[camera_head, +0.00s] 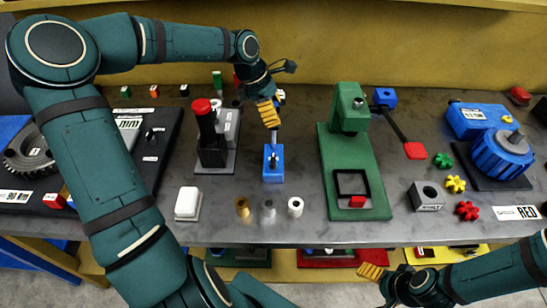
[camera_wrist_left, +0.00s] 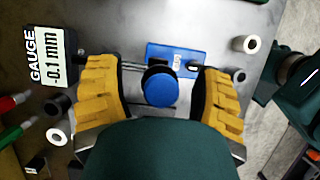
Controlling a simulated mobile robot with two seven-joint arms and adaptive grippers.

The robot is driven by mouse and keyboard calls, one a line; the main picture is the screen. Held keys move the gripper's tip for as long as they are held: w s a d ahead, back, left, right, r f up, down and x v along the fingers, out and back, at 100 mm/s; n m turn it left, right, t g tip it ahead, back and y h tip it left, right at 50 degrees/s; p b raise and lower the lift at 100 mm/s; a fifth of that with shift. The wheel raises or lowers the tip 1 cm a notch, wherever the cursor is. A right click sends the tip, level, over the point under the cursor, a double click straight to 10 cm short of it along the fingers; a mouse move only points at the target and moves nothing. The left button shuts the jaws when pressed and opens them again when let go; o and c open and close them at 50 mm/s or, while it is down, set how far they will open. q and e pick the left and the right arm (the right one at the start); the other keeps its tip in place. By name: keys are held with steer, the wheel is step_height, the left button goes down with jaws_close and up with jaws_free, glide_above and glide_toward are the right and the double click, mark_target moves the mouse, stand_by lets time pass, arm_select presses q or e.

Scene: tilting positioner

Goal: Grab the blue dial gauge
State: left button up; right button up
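The blue dial gauge (camera_head: 273,165) stands upright on the grey bench, a blue block with a thin post rising from it. My left gripper (camera_head: 271,116) is over it, pointing down at the post. In the left wrist view the gauge's round blue top (camera_wrist_left: 159,87) lies between the two yellow fingers, with visible gaps on both sides. Its blue base (camera_wrist_left: 176,56) with a white label shows behind. The left gripper is open and not touching the gauge. My right gripper (camera_head: 372,272) is at the bench's front edge, away from the gauge; its opening is unclear.
A black stand with a red knob (camera_head: 202,106) is close on the left, and a green press (camera_head: 352,150) on the right. Brass, grey and white cylinders (camera_head: 268,210) stand in front. A gauge display (camera_wrist_left: 47,57) reads -0.1 mm. Bare bench lies between the gauge and press.

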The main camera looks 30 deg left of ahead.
arm_select(q)
jaws_close()
steer(key=shift+r, duration=0.1)
